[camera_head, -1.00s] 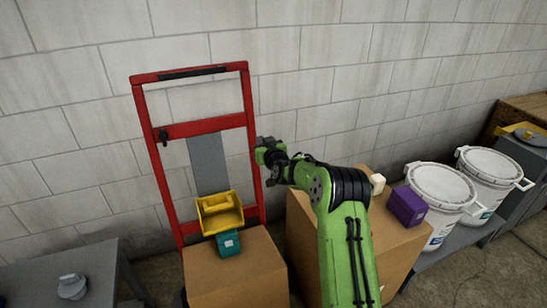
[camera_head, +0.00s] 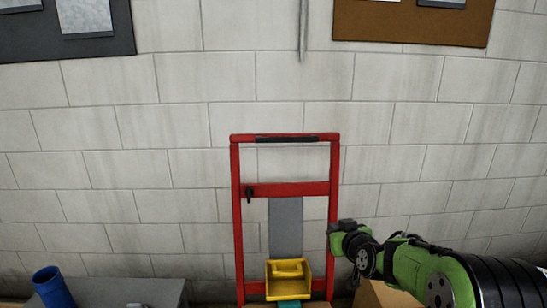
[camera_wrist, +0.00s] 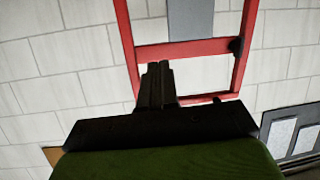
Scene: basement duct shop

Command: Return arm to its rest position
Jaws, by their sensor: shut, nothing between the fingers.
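My gripper (camera_head: 338,228) is at the end of my green and black arm in the lower right of the head view. It overlaps the right rail of the red hand truck (camera_head: 287,189) there. In the wrist view my gripper (camera_wrist: 158,75) has its two dark fingers together with nothing between them. The hand truck (camera_wrist: 190,48) appears upside down beyond the fingers in that view. I cannot tell how far the gripper is from it.
A yellow bin (camera_head: 288,291) sits low in front of the hand truck, with a teal item (camera_head: 289,303) below. A cardboard box (camera_head: 385,296) shows beside my arm. A blue cup (camera_head: 53,287) stands near a grey table (camera_head: 160,290) at left. Boards hang on the block wall (camera_head: 170,180).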

